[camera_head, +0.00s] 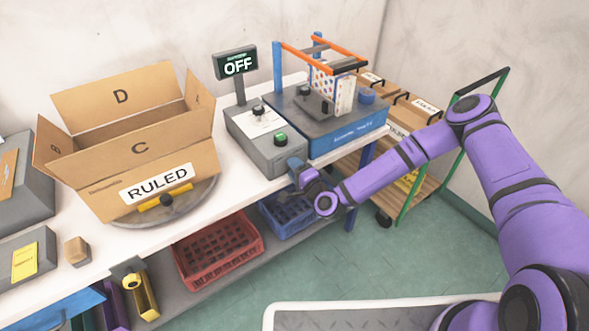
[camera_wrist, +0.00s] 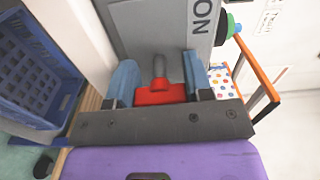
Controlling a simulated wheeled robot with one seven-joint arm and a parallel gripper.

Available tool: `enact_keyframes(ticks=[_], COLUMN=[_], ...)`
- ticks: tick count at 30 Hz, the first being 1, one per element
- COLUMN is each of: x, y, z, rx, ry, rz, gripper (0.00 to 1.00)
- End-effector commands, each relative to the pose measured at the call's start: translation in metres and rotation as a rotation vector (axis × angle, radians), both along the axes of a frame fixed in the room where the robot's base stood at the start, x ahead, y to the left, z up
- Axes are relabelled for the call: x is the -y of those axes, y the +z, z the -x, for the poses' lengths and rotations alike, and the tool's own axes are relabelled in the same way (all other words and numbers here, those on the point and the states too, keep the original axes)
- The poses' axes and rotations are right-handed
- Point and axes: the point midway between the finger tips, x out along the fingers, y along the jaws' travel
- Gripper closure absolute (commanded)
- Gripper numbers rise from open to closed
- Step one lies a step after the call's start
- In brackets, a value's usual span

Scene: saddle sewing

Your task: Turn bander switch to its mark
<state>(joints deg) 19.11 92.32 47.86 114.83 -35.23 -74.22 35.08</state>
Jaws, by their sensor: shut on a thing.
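The bander switch (camera_wrist: 160,92) shows in the wrist view as a red part with a grey stem, on the side of a grey control box (camera_wrist: 150,25). The letters "ON" (camera_wrist: 200,15) are printed on that panel, right of the switch. My gripper (camera_wrist: 159,74) has a blue finger on each side of the switch and is shut on it. In the head view my gripper (camera_head: 298,170) is at the right front end of the control box (camera_head: 265,160), and the switch is hidden there. The display (camera_head: 237,63) reads "OFF".
An open carton (camera_head: 140,150) marked "RULED" sits on a turntable to the left. Red (camera_head: 218,255) and blue (camera_head: 285,213) crates are below the bench. A green-framed cart (camera_head: 400,215) stands at the right.

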Motion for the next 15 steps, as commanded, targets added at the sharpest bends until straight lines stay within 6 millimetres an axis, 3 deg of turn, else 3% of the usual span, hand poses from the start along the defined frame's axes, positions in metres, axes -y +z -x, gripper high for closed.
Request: enact_keyframes(ticks=[14, 15], x=[0.0007, 0.0007], y=[-0.0012, -0.0012], z=[0.0005, 0.0005], rx=[-0.01, -0.01], ry=[0.0, 0.0], rz=[-0.011, -0.011], gripper=[0.77, 0.51])
